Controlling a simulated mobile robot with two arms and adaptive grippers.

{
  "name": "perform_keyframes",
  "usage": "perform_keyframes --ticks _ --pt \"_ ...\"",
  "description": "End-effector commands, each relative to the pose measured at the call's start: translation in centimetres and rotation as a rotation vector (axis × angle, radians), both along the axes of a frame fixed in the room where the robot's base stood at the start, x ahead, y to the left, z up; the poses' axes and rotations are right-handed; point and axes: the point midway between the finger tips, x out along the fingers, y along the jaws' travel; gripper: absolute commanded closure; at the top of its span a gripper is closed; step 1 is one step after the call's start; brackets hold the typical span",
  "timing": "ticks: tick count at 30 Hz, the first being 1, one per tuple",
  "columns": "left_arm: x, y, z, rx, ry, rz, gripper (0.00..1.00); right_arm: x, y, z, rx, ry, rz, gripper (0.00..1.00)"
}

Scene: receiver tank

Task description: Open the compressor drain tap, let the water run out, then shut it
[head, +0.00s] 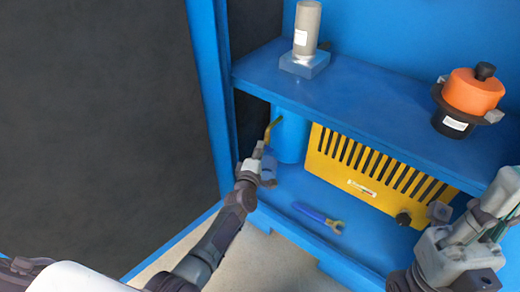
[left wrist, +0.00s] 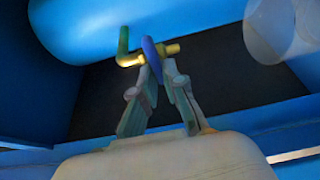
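The drain tap (left wrist: 172,49) is a small brass fitting with a blue lever (left wrist: 153,50) and a green elbow pipe (left wrist: 124,42), below the rounded blue tank (left wrist: 105,18). The lever lies across the brass body. In the head view the tank (head: 291,138) stands under the shelf, with a yellowish pipe (head: 273,125) at its left. My left gripper (left wrist: 157,72) is at the tap, its fingertips closed around the lower end of the lever. It also shows in the head view (head: 262,158). My right gripper (head: 490,207) is at the right edge, its fingertips unclear. I see no water running.
A blue-handled wrench (head: 318,217) lies on the lower blue floor. A yellow slotted panel (head: 375,172) stands behind it. The shelf (head: 350,98) above carries a grey cylinder (head: 306,28) on a block and an orange-and-black round part (head: 472,92).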

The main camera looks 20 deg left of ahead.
Motion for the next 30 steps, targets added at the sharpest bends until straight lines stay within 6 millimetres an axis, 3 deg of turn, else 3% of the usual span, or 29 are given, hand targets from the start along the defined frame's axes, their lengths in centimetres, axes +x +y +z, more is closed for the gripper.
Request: perform_keyframes --ticks 1,4,16,30 --pt "-0.1 0.1 -0.1 -0.002 0.002 0.001 0.81 0.0 0.0 0.0 0.000 0.000 0.000 1.00" --pt "0.0 0.1 -0.1 -0.001 0.002 0.001 0.65 0.0 0.0 0.0 0.000 0.000 0.000 1.00" --pt "-0.7 0.0 -0.1 0.000 0.001 0.000 0.65 0.1 0.0 -0.1 -0.001 0.006 -0.001 1.00" --pt "-9.8 -0.4 -0.1 0.000 0.003 0.001 0.65 0.1 0.0 0.0 -0.001 0.003 0.000 1.00"
